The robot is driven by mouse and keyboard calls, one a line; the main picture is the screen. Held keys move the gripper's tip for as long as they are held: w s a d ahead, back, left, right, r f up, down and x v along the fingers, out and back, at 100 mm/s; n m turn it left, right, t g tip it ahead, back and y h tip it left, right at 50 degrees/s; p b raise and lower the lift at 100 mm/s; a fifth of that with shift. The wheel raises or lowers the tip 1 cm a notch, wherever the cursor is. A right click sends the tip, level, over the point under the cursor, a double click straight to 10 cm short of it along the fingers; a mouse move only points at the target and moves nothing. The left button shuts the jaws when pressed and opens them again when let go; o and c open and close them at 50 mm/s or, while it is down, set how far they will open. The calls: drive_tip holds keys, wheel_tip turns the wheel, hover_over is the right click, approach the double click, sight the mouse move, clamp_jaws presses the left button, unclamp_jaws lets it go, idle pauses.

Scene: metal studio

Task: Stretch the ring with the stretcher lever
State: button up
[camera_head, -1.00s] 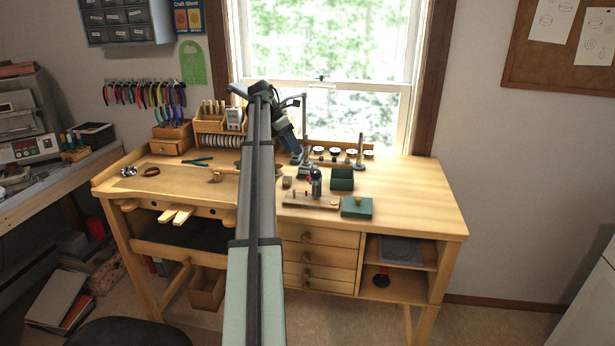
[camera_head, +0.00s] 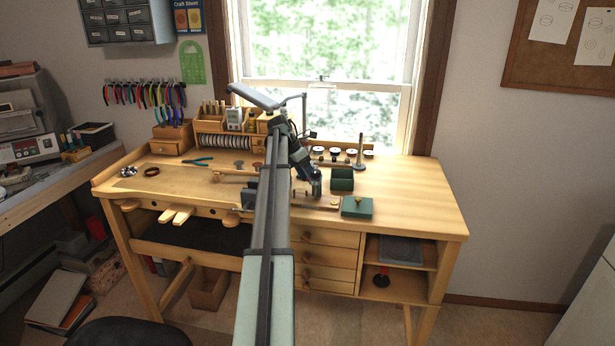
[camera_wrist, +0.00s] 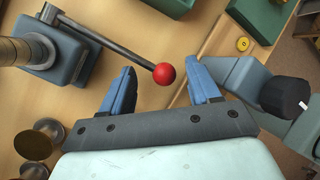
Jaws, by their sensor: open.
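The stretcher's lever is a dark rod ending in a red ball knob (camera_wrist: 165,73) in the wrist view. It runs from a blue-grey stretcher block (camera_wrist: 68,58) at upper left. My gripper (camera_wrist: 160,76) is open, with one blue finger on each side of the red knob in the picture. I cannot tell whether the knob is at fingertip depth or touched. In the head view my arm's end hides most of the stretcher. I cannot make out the ring clearly.
A blue-grey part with a black knob (camera_wrist: 285,96) lies close beside my right finger. In the head view, an open green box (camera_head: 342,180) and its green lid (camera_head: 357,207) lie just right of my gripper. The bench's right side is clear.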

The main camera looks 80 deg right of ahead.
drive_tip(key=shift+c, duration=0.3)
clamp_jaws()
idle(0.3)
